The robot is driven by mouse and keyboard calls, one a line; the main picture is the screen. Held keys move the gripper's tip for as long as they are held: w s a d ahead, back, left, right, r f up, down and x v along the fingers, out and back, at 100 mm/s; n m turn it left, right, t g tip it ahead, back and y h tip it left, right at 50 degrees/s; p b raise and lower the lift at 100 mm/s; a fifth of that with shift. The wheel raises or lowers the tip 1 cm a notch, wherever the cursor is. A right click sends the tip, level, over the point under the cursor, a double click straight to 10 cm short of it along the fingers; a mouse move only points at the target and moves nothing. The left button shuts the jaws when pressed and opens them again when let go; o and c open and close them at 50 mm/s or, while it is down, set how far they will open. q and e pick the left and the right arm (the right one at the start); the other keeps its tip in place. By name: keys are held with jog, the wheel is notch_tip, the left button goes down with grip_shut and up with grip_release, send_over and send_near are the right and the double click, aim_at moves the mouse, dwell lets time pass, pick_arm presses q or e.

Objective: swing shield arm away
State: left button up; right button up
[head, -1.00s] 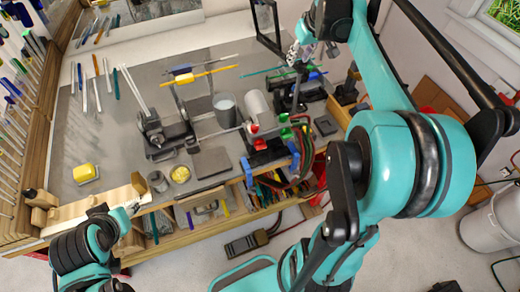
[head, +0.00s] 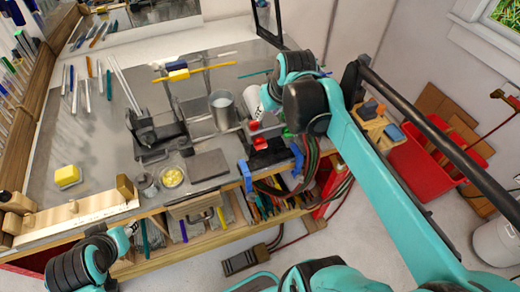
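A black-framed pane (head: 268,18), which looks like the shield, stands upright at the back edge of the bench; I cannot clearly make out its arm. My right arm reaches over the bench's right part. My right gripper (head: 270,98) is mostly hidden behind its own dark and teal links, near the white cylinder and the red and green parts. Its fingers do not show clearly, nor whether it touches anything. My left gripper (head: 131,228) is low at the left, by the bench's front edge, in front of the wooden rail; its fingers are too small to read.
The grey bench top (head: 105,150) carries a black clamp stand (head: 155,130), a metal cup (head: 222,106), a yellow block (head: 67,175) and several rods. A red bin (head: 425,160) stands on the floor at the right. The bench is clear around the yellow block.

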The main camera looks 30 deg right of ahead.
jog(key=shift+t, duration=0.3)
jog(key=s+a+f+b, duration=0.1)
jog(key=f, duration=0.1)
jog(key=s+a+f+b, duration=0.1)
jog(key=a+f+b, duration=0.1)
jog(key=f, duration=0.1)
jog(key=s+a+f+b, duration=0.1)
jog(key=f, duration=0.1)
jog(key=shift+s+a+f, duration=0.3)
jog(key=shift+s+f, duration=0.05)
jog(key=shift+s, duration=0.05)
